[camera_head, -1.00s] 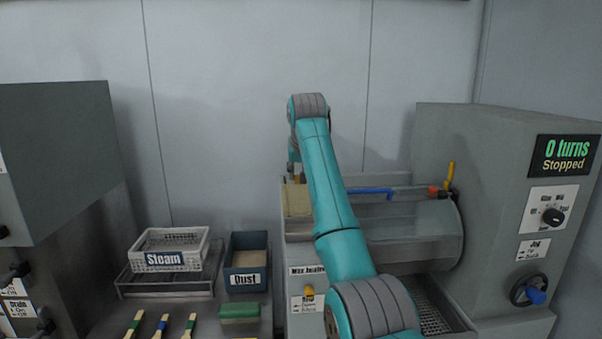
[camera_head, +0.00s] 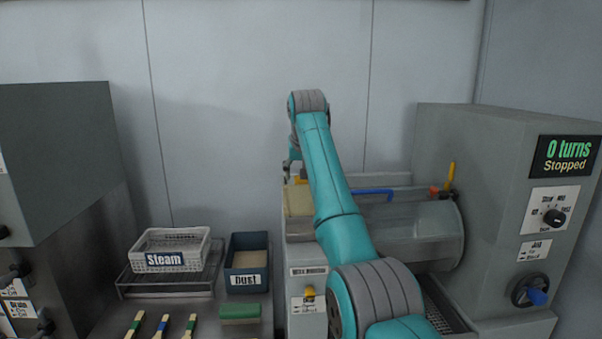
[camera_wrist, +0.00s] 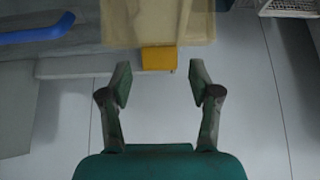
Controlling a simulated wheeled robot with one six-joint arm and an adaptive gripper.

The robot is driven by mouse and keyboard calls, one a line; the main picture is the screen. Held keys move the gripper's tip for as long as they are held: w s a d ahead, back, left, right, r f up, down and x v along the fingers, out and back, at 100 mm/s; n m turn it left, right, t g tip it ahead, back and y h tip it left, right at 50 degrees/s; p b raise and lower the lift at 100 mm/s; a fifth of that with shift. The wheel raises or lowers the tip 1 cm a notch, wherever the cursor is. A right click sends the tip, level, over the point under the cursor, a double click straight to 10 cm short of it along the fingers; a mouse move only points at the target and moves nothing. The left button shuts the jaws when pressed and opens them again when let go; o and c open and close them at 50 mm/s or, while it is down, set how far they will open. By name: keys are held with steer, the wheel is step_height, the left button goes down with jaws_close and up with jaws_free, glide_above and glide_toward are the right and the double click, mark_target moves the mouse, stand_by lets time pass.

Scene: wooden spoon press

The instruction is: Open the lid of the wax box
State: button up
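The wax box's cream lid (camera_head: 298,201) lies flat on top of the grey unit left of the drum, above a blurred label that seems to read wax heater. The lid also shows at the top of the wrist view (camera_wrist: 158,22), with a yellow-orange tab (camera_wrist: 159,58) at its edge. My gripper (camera_wrist: 161,78) is open and empty, its two fingers apart on either side of the tab's line. The tab is just beyond the fingertips, and I cannot tell the height gap. In the head view my gripper (camera_head: 292,167) is partly hidden by my arm, at the lid's far side.
A blue bar handle (camera_head: 373,192) and a clear drum cover (camera_head: 425,235) lie right of the lid. A white Steam basket (camera_head: 172,250) and a Dust bin (camera_head: 246,274) stand to the left. The wall (camera_head: 230,90) is behind my gripper.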

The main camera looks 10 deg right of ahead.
steer(key=v, duration=1.2)
stand_by(0.3)
